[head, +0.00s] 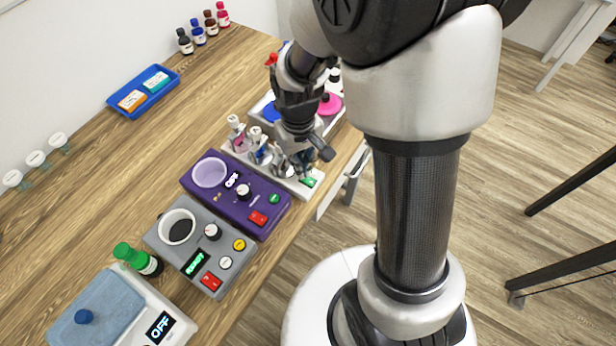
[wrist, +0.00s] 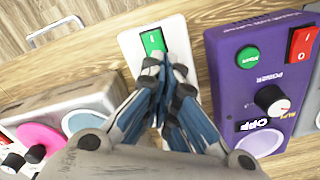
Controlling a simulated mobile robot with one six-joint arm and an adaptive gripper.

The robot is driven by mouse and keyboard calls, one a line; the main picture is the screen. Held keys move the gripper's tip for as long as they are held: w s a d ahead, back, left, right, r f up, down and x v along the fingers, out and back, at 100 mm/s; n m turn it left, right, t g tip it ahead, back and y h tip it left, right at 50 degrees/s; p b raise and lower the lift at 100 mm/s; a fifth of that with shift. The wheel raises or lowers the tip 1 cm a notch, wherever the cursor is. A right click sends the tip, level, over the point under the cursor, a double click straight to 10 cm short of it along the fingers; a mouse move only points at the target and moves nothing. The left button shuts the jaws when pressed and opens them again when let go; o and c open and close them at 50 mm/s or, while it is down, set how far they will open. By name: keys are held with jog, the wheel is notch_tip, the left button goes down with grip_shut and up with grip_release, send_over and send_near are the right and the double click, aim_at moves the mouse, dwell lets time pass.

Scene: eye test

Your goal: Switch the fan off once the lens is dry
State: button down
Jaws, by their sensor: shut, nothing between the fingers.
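A narrow white base (head: 312,191) stands near the table's right edge and carries several small upright items; I cannot tell which is the fan or the lens, or whether a lens is dry. A green rocker switch (head: 308,181) sits at its front end and also shows lit green in the wrist view (wrist: 153,40). My gripper (head: 306,165) is shut and empty, pointing down over this end of the base. In the wrist view its fingertips (wrist: 165,62) are right at the switch's near edge; I cannot tell if they touch it. The gripper hides much of the base.
A purple device (head: 225,205) reading OFF, with a red switch, stands close beside the base. A grey device (head: 160,240) and a green-capped bottle (head: 150,266) are farther left. A blue tray (head: 122,107) and several small bottles (head: 198,37) are at the back. The table's middle is clear.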

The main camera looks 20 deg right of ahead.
jog(key=shift+f+b, duration=0.8)
jog(key=shift+f, duration=0.25)
dwell(0.6)
jog(key=shift+r, duration=0.1)
notch_tip(320, 180, up, 7)
jog(key=p, duration=0.6)
dwell(0.7)
jog(key=s+r+t, duration=0.2)
jog(key=s+r, duration=0.5)
jog(key=r, duration=0.2)
jog(key=s+r+m+t, duration=0.1)
jog(key=s+r+t, duration=0.1)
jog(key=s+r, duration=0.6)
notch_tip(320, 180, up, 2)
jog(key=shift+r+t, duration=0.25)
jog(key=shift+t, duration=0.05)
